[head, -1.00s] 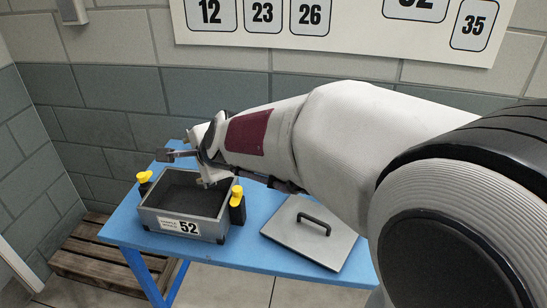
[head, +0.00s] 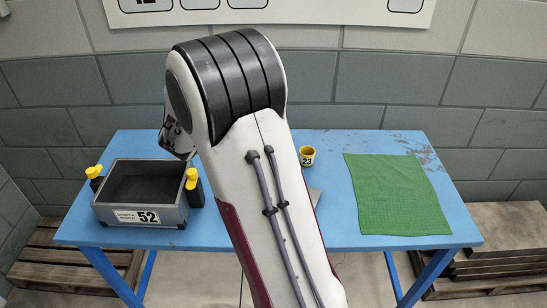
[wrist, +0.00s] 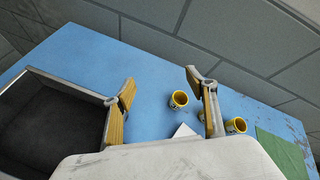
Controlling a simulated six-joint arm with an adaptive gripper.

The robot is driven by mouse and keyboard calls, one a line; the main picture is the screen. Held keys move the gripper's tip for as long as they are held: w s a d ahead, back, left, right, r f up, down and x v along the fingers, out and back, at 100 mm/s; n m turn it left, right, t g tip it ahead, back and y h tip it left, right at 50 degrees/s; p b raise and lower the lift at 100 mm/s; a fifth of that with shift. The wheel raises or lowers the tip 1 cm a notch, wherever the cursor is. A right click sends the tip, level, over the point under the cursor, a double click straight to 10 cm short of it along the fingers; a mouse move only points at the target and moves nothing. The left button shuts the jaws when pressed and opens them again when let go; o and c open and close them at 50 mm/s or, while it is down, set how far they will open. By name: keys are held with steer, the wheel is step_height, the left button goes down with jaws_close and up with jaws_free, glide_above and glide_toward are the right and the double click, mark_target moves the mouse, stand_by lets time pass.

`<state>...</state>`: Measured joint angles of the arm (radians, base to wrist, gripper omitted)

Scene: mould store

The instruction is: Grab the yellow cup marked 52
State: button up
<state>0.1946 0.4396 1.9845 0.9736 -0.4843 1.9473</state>
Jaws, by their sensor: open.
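In the wrist view my gripper (wrist: 161,88) is open and empty above the blue table, its two fingers wide apart. A yellow cup (wrist: 179,99) stands on the table between the finger lines, beyond the tips; its number cannot be read. A second yellow cup (wrist: 235,126) stands right of the right finger, near the green cloth. In the head view one yellow cup (head: 307,157) shows, marked 23, just right of my arm. My arm hides the table middle there, and most of the gripper. I see no cup with a readable 52.
A grey open box (head: 168,217) labelled 52, with yellow-topped black clamps at its sides, stands on the left of the blue table (head: 330,232). A green cloth (head: 395,195) lies flat at right. Wooden pallets (head: 500,245) stand on the floor. A wall is behind.

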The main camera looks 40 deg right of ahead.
steer(key=s+d+f+m+g+h, duration=0.2)
steer(key=s+d+f+m, duration=0.1)
steer(key=d+f+m, duration=0.2)
steer(key=s+d+f+m+g+h, duration=0.2)
steer(key=s+d+f+m+g, duration=0.1)
steer(key=d+f+m, duration=0.2)
steer(key=s+d+f+m+g+h, duration=0.2)
steer(key=s+d+f+m, duration=0.1)
steer(key=d+f+m, duration=0.2)
steer(key=shift+s+d+f, duration=0.15)
steer(key=shift+f, duration=0.25)
steer(key=shift+d, duration=0.1)
steer(key=shift+x, duration=1.2)
steer(key=shift+x, duration=2.65)
steer(key=shift+r, duration=0.1)
steer(key=c, duration=1.2)
